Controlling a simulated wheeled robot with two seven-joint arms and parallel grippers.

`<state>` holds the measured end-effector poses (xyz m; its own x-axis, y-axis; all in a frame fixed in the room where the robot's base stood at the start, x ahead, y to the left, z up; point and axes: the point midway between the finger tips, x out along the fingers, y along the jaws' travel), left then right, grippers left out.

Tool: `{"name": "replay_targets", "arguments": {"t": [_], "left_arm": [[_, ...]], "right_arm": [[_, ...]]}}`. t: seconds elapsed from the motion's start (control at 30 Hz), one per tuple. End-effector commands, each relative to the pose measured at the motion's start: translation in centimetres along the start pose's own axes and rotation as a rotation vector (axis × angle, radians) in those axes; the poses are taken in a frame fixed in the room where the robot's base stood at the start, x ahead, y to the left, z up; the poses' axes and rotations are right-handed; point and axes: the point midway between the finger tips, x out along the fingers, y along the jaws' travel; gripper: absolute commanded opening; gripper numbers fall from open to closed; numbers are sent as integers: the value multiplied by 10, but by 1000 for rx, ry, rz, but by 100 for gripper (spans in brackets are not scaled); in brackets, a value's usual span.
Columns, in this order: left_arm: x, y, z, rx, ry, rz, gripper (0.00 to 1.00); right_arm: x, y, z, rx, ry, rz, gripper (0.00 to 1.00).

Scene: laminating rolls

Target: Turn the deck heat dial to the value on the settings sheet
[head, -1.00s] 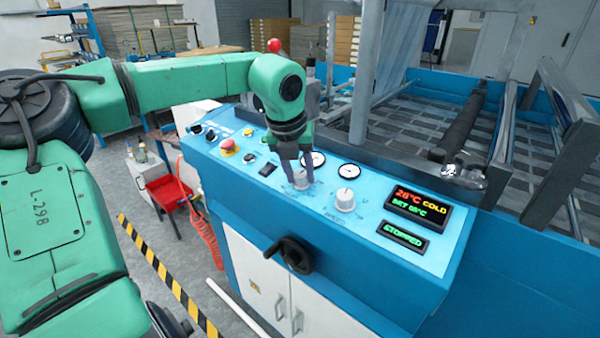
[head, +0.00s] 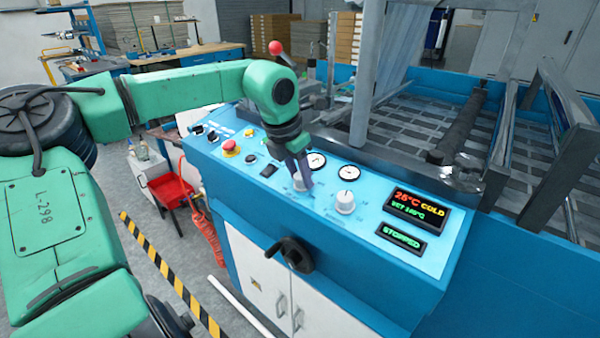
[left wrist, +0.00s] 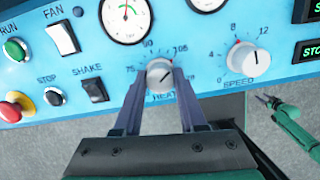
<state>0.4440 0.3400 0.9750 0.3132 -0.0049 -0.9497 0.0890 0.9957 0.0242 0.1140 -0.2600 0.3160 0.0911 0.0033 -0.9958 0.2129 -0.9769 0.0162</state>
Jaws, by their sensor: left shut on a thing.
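The heat dial (left wrist: 160,72) is a round light knob on the blue control deck, labelled HEAT, with a printed scale around it. My left gripper (left wrist: 158,80) is shut on it, one finger on each side. The dial's pointer mark faces the upper right, toward the 105 side. In the head view the left gripper (head: 303,180) comes down over the dial and partly hides it. The display (head: 417,209) reads about 25°C COLD, with a small set value that looks near 100°C. I see no settings sheet. My right gripper (left wrist: 268,102) appears small in the left wrist view.
The speed dial (head: 345,202) stands just right of the heat dial. Two gauges sit behind them. A red stop button (head: 231,145) and several switches lie to the left. A black handwheel (head: 293,254) sticks out from the front.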

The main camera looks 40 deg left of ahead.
Motion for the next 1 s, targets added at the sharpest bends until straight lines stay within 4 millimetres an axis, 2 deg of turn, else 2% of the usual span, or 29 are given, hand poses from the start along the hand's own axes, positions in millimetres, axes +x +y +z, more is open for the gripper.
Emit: {"name": "replay_targets", "arguments": {"t": [0.03, 0.4, 0.43, 0.5, 0.83, 0.93, 1.0], "left_arm": [[-4, 2, 5, 3, -19, 4, 0], [-4, 2, 5, 7, -19, 4, 0], [-4, 2, 5, 7, -19, 4, 44], [-4, 1, 5, 7, -18, 4, 70], [-3, 0, 2, 7, -7, 1, 70], [-13, 0, 2, 7, -9, 1, 70], [-28, 1, 2, 7, -11, 3, 70]], "right_arm": [[-1, 0, 0, 0, 0, 0, 50], [-1, 0, 0, 0, 0, 0, 50], [-1, 0, 0, 0, 0, 0, 50], [-1, 0, 0, 0, 0, 0, 50], [0, 0, 0, 0, 0, 0, 50], [0, 0, 0, 0, 0, 0, 50], [1, 0, 0, 0, 0, 0, 50]]}}
